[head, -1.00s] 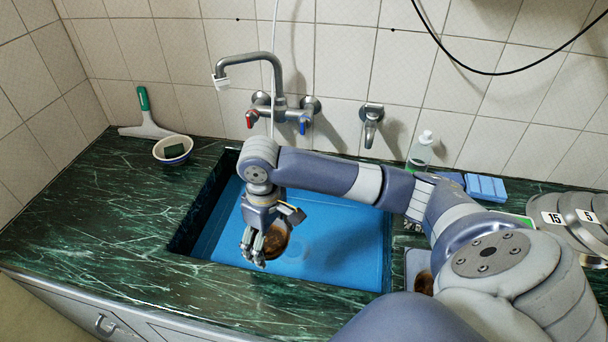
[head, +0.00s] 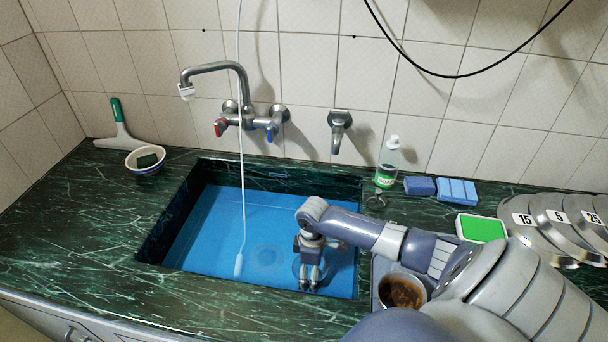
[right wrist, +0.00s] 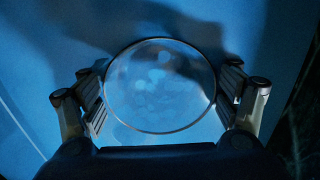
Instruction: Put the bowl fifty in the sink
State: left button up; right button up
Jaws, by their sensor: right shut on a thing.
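A round, see-through bowl (right wrist: 158,88) with a thin rim and pale spots sits between the fingers of my right gripper (right wrist: 160,100) in the right wrist view. I cannot read a number on it. In the head view my right gripper (head: 308,286) points down inside the blue sink (head: 215,225), right of the drain, shut on the bowl, which it mostly hides. I cannot tell whether the bowl touches the sink floor. My left gripper is not in view.
A white hose (head: 242,190) hangs from above into the sink, left of my gripper. The tap (head: 228,68) overhangs the left side. A round container with brown contents (head: 400,292) stands right of the sink. Numbered lids (head: 560,225) and sponges (head: 456,190) are further right.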

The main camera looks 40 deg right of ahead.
jog(key=shift+f, duration=2.35)
jog(key=shift+f, duration=0.15)
jog(key=o, duration=1)
notch_tip(320, 180, up, 12)
jog(key=shift+r+p, duration=0.2)
jog(key=shift+p, duration=0.1)
jog(key=shift+w+d, duration=0.1)
